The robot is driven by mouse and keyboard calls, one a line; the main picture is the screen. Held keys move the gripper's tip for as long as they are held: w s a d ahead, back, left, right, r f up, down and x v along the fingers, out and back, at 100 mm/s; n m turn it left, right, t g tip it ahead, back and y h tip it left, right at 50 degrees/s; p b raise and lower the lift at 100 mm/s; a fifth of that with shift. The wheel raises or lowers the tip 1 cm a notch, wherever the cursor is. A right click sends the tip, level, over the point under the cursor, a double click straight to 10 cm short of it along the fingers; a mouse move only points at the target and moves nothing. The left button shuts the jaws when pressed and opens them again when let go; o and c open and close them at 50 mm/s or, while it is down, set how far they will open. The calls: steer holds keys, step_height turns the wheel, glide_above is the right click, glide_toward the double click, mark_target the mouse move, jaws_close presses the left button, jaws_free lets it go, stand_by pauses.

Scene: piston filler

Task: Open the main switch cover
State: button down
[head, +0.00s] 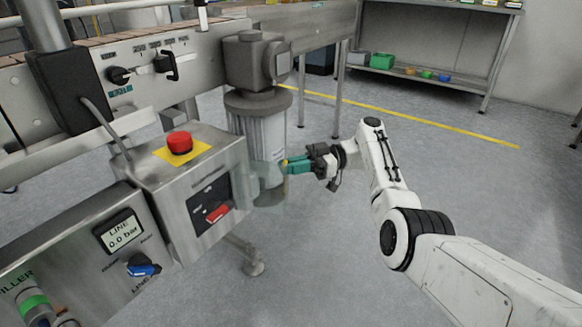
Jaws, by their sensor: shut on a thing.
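The main switch is a red handle (218,213) on a dark panel (203,203) on the front of a grey metal box. Its cover (268,183) is a faint, see-through pane. It stands swung out to the right of the panel, so the red handle shows uncovered. My gripper (288,166) is to the right of the box with its green fingers shut on the outer edge of the cover. The hinge line is hard to make out.
A red button (180,142) on a yellow plate tops the switch box (160,180). A motor (258,120) stands close behind the cover. A pressure display (121,231) and blue knob (143,265) sit at lower left. Open floor lies below my arm.

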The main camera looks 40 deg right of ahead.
steer(key=shift+w+r, duration=0.3)
steer(key=shift+r, duration=0.2)
steer(key=c, duration=1.2)
jaws_free()
